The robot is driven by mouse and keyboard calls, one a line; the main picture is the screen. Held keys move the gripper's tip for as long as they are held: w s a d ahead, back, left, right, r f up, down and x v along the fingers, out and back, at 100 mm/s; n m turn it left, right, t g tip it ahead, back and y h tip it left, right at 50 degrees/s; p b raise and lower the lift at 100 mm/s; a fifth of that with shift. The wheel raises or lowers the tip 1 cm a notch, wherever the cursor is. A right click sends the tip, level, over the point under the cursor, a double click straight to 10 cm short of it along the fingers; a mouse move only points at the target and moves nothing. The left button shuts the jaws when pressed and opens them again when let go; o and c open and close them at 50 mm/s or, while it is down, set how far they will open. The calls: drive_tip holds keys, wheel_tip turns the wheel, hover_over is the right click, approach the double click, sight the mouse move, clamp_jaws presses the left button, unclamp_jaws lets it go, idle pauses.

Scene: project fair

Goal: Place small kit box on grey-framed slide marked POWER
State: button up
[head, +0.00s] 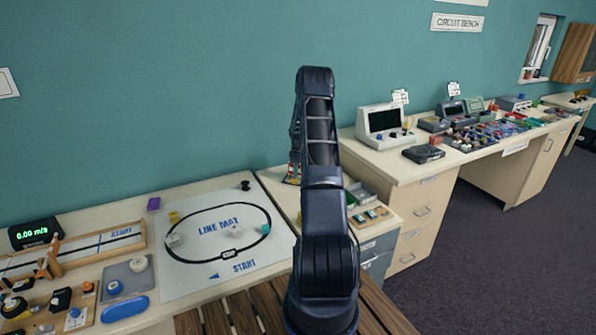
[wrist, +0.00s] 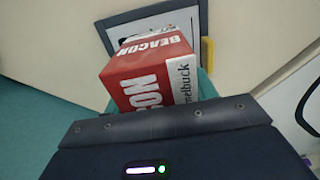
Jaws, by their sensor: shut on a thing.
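A red and white box (wrist: 140,80) with BEACON printed on it is in the middle of the wrist view. My gripper (wrist: 158,97) is shut on it, with a teal part showing at each side of the box. Just beyond the box is a grey-framed panel (wrist: 204,22) with a pale inner face and dark marks. The box covers much of that panel, and no POWER label can be read. I cannot tell whether the box touches the panel. In the head view my arm hides the gripper and most of this area.
The LINE MAT sheet (head: 190,279) lies left of my arm, with small pieces on it. A small yellow part (wrist: 207,50) sits at the panel's right edge. Trays of parts (head: 371,216) are right of my arm. A bench with a white monitor unit (head: 383,122) stands farther right.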

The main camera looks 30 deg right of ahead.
drive_tip(key=shift+f, duration=0.3)
drive_tip(key=shift+f, duration=0.15)
drive_tip(key=o, duration=1.1)
drive_tip(key=shift+c, duration=0.2)
